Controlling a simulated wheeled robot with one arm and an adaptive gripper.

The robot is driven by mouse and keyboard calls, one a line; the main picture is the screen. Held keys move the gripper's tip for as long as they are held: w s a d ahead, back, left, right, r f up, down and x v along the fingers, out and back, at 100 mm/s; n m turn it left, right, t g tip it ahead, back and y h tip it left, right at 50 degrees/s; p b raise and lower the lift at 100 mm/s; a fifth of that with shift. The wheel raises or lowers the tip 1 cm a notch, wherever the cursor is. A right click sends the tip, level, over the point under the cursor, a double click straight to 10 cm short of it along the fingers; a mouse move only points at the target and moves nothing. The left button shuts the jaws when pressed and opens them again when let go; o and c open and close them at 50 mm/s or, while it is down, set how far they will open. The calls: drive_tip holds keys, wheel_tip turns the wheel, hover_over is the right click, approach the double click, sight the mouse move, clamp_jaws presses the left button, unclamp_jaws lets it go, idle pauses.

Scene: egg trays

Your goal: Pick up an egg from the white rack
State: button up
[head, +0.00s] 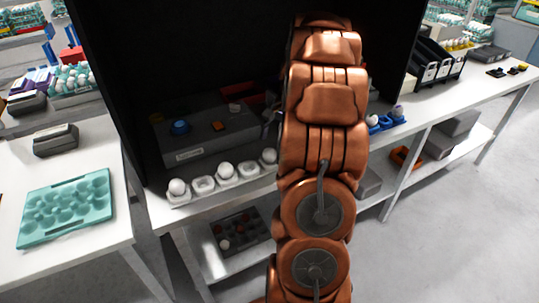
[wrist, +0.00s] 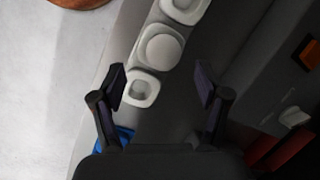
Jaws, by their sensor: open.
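The white rack (head: 180,200) stands on the shelf in the head view. White eggs sit in it at the left end (head: 177,186), in the middle (head: 225,169) and toward the right (head: 269,155), with empty cups between. In the wrist view, the rack's end cup (wrist: 140,102) is empty and an egg (wrist: 160,48) sits in the cup beyond it. My gripper (wrist: 160,84) is open and empty above the rack's end, its fingers spread either side of the empty cup in the picture. The egg lies ahead of the fingertips.
A grey box with a blue button (head: 180,127) stands behind the rack. A blue rack (head: 385,122) with eggs is right of my arm, and blue also shows near my gripper (wrist: 125,134). A teal egg tray (head: 67,207) lies on the left table. Dark panels flank the shelf.

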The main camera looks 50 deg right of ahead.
sight(271, 149)
drive_tip(key=shift+p+x, duration=0.7)
drive_tip(key=shift+x, duration=1.65)
drive_tip(key=shift+w+a, duration=0.15)
drive_tip(key=shift+w, duration=0.05)
drive_tip(key=shift+c, duration=0.4)
drive_tip(key=shift+r, duration=0.1)
drive_tip(key=c, duration=0.7)
